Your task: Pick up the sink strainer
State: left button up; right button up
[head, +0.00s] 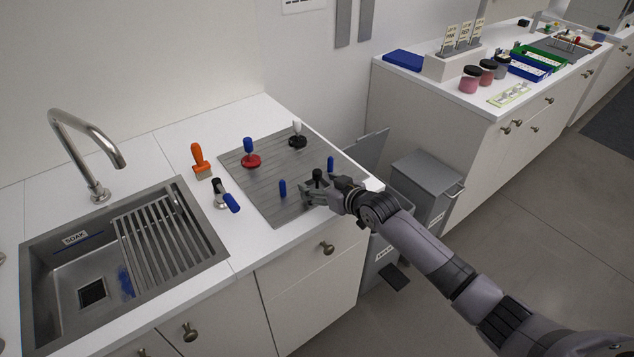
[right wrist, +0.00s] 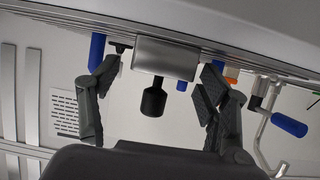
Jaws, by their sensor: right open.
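The piece that looks like the sink strainer is a grey metal block (right wrist: 166,57) with a black knob (right wrist: 153,98), in the right wrist view. In the head view the black knob (head: 317,175) stands near the front right of the ribbed grey mat (head: 262,183); my gripper hides most of the block. My right gripper (head: 318,190) is open at it. In the right wrist view the fingers (right wrist: 160,80) stand on either side of the block and knob, with gaps showing. My left gripper is not in view.
Blue upright handles (head: 282,188) (head: 330,163) stand close on both sides of my gripper. A red disc with a blue handle (head: 250,160) and a black disc with a white knob (head: 297,140) are farther back. The sink (head: 215,250) is left; grey bins (head: 425,180) stand right.

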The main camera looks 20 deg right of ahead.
jog(key=shift+w+a+f, duration=0.1)
jog(key=shift+w+f, duration=0.1)
jog(key=shift+w, duration=0.2)
jog(key=shift+c, duration=0.4)
jog(key=c, duration=1.3)
jog(key=shift+r, duration=0.1)
